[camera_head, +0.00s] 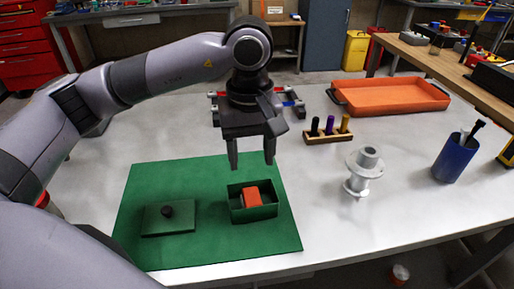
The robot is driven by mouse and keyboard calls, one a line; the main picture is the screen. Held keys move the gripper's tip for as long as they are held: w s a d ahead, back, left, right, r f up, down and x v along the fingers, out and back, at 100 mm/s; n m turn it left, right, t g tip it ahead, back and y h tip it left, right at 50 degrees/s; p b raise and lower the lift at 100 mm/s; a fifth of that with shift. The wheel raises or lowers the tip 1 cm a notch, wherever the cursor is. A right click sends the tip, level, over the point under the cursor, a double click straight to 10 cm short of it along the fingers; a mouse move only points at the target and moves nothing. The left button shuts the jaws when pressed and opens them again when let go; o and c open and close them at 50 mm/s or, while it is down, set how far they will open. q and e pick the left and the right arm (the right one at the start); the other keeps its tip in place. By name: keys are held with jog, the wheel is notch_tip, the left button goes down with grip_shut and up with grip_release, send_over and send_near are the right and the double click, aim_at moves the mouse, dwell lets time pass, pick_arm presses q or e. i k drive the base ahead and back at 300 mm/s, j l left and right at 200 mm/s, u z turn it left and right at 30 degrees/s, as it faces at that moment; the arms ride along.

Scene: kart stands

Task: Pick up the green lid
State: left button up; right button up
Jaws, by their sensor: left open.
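The green lid (155,222) is a flat square plate with a dark round knob (167,211) on top. It lies on the left part of a green mat (216,248). An open green box (265,212) with a red-orange block (251,197) inside stands on the mat to the right of the lid. My left gripper (252,163) is open and empty, fingers pointing down. In the picture it hangs above the box, up and to the right of the lid. My right gripper is not in view.
An orange tray (390,107) lies at the back right. A wooden holder (328,138) with several pegs, a grey spool-like part (364,171) and a blue cup (452,160) with pens stand right of the mat. The table's front right is clear.

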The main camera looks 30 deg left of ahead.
aim_at(172, 217)
jog(key=k, duration=1)
